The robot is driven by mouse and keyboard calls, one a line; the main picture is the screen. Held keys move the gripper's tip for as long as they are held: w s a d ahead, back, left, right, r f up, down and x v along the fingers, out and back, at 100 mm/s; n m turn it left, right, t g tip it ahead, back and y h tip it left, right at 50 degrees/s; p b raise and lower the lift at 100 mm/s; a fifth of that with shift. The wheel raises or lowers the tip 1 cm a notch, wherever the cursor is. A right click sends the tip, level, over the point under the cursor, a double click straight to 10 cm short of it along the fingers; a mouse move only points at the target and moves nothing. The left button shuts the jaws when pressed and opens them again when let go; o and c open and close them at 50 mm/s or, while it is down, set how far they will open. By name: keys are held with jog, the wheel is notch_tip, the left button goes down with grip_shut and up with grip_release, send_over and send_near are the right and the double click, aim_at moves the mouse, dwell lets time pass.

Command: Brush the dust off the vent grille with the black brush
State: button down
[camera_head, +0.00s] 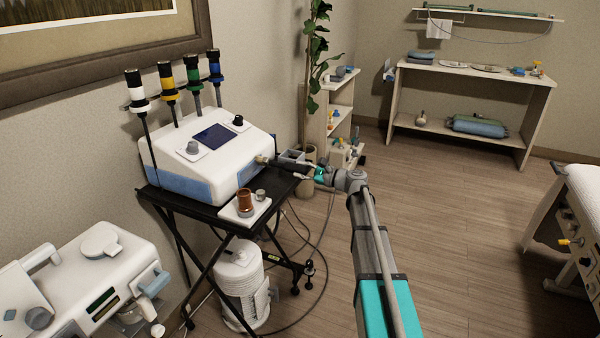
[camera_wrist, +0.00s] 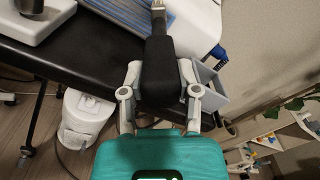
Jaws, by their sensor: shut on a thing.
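My gripper (camera_wrist: 162,76) is shut on the dark handle of the black brush (camera_wrist: 161,62). In the head view my gripper (camera_head: 312,171) is at the right side of the white and blue machine (camera_head: 215,150), and the brush (camera_head: 290,164) points left with its pale tip close to the machine's side. A ridged blue-grey panel, which looks like the vent grille (camera_wrist: 132,12), lies beside the neck. I cannot tell whether the bristles touch it or whether dust lies there.
The machine stands on a black folding table (camera_head: 190,206). A white plate (camera_head: 230,211) with a copper cylinder (camera_head: 244,200) and a grey knob sits at the table's front. A grey bin (camera_wrist: 206,88) is close beside my gripper. A white canister (camera_head: 240,282) and cables are below.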

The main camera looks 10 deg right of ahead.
dwell(0.7)
jog(key=shift+s+a+f+b, duration=0.8)
jog(key=shift+s+f+b, duration=0.15)
jog(key=shift+s+f, duration=0.1)
jog(key=shift+s, duration=0.1)
jog(key=shift+s+a+f+b, duration=0.75)
jog(key=shift+s+f+b, duration=0.15)
jog(key=shift+s+b, duration=0.1)
jog(key=shift+w+r, duration=0.1)
jog(key=shift+w, duration=0.05)
jog(key=shift+w+d+r+p, duration=0.75)
jog(key=shift+w+r+p, duration=0.15)
jog(key=shift+w+p, duration=0.1)
